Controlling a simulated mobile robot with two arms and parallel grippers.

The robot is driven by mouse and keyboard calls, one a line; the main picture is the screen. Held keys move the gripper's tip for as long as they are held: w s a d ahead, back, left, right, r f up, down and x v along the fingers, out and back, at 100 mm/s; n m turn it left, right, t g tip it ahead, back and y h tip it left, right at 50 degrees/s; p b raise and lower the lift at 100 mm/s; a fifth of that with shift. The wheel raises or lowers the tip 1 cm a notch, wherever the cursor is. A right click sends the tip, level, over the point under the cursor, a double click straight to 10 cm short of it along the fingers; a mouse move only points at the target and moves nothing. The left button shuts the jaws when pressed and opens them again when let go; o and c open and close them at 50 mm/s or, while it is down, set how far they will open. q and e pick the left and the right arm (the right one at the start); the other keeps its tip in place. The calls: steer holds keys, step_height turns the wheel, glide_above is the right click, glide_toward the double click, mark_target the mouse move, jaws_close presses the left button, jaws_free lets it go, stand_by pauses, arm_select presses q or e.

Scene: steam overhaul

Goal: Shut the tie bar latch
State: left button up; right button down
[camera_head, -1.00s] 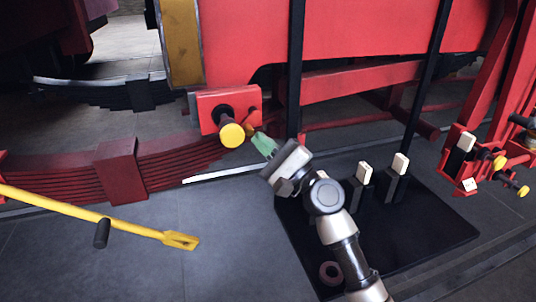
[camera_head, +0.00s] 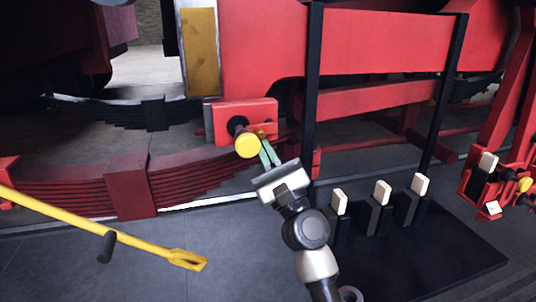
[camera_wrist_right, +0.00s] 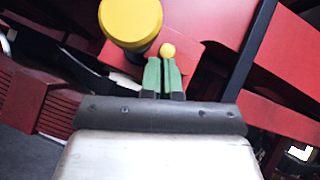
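A red block (camera_head: 228,112) on the locomotive frame carries a black knob with a large yellow cap (camera_head: 247,144) and, just right of it, a small yellow ball knob (camera_head: 260,132). I cannot tell for certain which part is the tie bar latch. My right gripper (camera_head: 265,143) points up at the small knob, with two green fingers close together. In the right wrist view the small knob (camera_wrist_right: 168,50) shows at the fingertips, and the large yellow cap (camera_wrist_right: 130,20) is at upper left. Contact or grip is unclear. My left gripper is out of view.
A yellow forked bar (camera_head: 140,242) with a black handle crosses the lower left. Dark red leaf springs (camera_head: 133,188) lie below the block. A black upright post (camera_head: 312,95) stands right of it. Several white-topped black stands (camera_head: 382,205) are on a dark mat (camera_head: 450,250).

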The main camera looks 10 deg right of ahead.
steer(key=shift+a+f, duration=0.15)
stand_by(0.5)
steer(key=b+v, duration=0.4)
steer(key=v, duration=0.6)
steer(key=shift+s+d, duration=0.25)
steer(key=shift+f, duration=0.15)
